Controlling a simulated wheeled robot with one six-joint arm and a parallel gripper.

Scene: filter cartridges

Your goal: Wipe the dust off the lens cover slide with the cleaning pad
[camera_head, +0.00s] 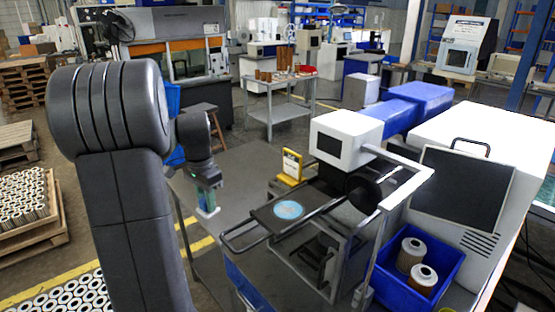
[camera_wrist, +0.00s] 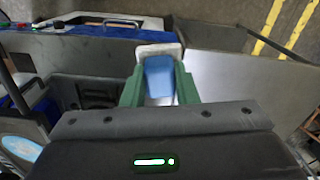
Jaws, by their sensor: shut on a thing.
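My gripper (camera_head: 208,196) is shut on the cleaning pad (camera_head: 208,212), a small blue and white block, held left of the machine. In the wrist view the pad (camera_wrist: 158,76) sits between the green fingers of my gripper (camera_wrist: 158,92). The lens cover slide (camera_head: 265,222) is a dark plate with a looped handle, pulled out at the machine's front. Its pale blue round lens (camera_head: 289,210) has faint brownish marks; whether they are dust is hard to tell. Part of the lens (camera_wrist: 14,152) shows at the wrist view's lower left. The pad is apart from the slide.
A yellow stand with a label (camera_head: 291,166) is behind the slide. The white machine head (camera_head: 345,137) and a white bar frame (camera_head: 408,186) rise to its right. A blue bin (camera_head: 437,287) with two filter cartridges stands at right.

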